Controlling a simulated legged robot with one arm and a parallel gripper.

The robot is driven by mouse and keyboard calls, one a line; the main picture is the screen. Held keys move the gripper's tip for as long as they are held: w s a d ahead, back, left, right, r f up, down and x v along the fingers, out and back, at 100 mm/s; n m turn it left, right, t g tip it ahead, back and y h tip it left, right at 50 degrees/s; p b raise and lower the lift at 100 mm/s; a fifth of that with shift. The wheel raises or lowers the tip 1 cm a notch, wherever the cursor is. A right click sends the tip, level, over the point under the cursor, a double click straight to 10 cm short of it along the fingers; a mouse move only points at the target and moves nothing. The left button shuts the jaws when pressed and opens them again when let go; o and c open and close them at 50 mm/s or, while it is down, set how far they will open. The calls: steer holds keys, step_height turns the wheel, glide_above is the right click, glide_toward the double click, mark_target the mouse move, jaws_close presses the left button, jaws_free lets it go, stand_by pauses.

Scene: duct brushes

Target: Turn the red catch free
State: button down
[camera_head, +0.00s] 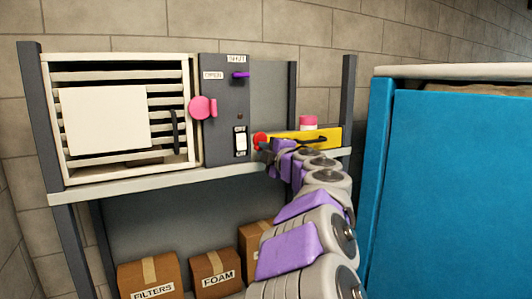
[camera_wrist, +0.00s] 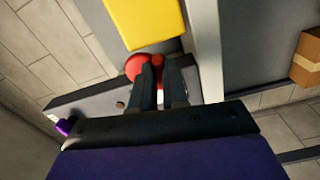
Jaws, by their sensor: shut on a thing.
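The red catch (camera_head: 260,139) sits at the left end of a yellow drawer-like front (camera_head: 318,135) with a dark handle, on the shelf right of the grey control panel (camera_head: 226,120). My gripper (camera_head: 268,147) reaches it from the right. In the wrist view the catch (camera_wrist: 136,68) shows as a round red part below the yellow piece (camera_wrist: 145,20). The dark fingers of my gripper (camera_wrist: 160,66) are close together on it, with red showing on both sides. The fingers hide part of the catch, so its exact angle cannot be told.
A slatted vent box (camera_head: 182,75) with a white sheet stands left of the panel. The panel has a pink knob (camera_head: 200,107), a purple lever (camera_head: 240,75) and a white switch (camera_head: 240,142). Cardboard boxes (camera_head: 215,273) sit below. A blue cabinet (camera_head: 450,190) stands at right.

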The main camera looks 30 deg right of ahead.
steer(key=shift+f+n, duration=0.2)
steer(key=shift+n, duration=0.6)
steer(key=shift+f, duration=0.1)
steer(key=c, duration=1.1)
jaws_free()
steer(key=shift+a, duration=0.15)
steer(key=shift+c, duration=0.2)
steer(key=shift+r, duration=0.2)
steer(key=s+b, duration=0.1)
steer(key=s, duration=1.6)
steer(key=shift+d+b, duration=0.25)
steer(key=shift+b, duration=0.15)
steer(key=shift+s+f, duration=0.1)
